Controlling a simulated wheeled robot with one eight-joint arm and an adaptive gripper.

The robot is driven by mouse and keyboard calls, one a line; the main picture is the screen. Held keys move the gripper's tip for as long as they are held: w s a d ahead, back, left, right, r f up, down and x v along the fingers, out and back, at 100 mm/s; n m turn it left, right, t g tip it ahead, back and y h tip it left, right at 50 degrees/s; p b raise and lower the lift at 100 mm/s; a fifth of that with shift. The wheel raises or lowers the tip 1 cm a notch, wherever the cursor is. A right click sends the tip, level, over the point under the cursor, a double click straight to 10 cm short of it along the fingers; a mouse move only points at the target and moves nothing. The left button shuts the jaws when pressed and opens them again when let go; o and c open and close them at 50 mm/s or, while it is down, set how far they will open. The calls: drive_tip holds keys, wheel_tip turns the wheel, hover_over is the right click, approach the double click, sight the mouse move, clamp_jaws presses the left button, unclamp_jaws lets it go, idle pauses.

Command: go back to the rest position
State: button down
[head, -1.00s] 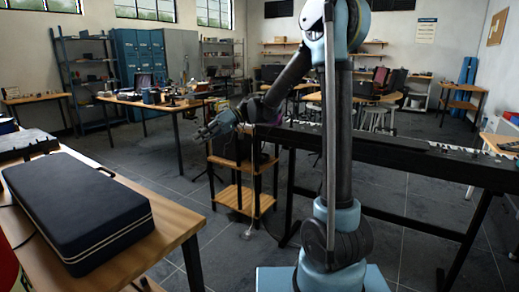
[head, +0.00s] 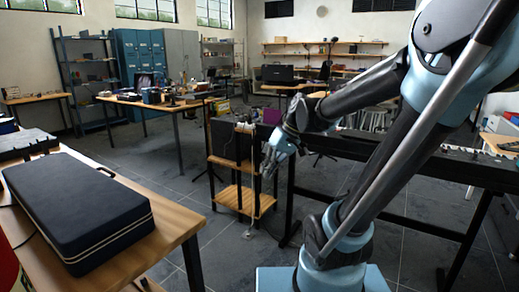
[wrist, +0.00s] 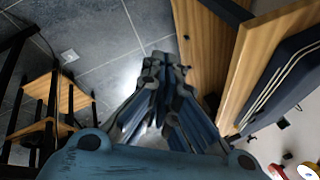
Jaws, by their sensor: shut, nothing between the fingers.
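A dark case (head: 85,210) lies on the wooden table (head: 178,222) at left; the case also shows in the wrist view (wrist: 285,85). The floor between table and stand is clear.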

drive_tip(key=s+d+f+m+t+h, duration=0.1)
drive_tip(key=s+d+f+m+h, duration=0.1)
drive_tip(key=s+d+f, duration=0.3)
drive_tip(key=s+d+f+m+t+h, duration=0.1)
drive_tip(key=s+d+f+m+h, duration=0.2)
drive_tip(key=d, duration=0.8)
drive_tip(key=s+f, duration=0.2)
drive_tip(key=s, duration=0.1)
drive_tip(key=shift+f+h, duration=0.2)
drive_tip(key=shift+h, duration=0.1)
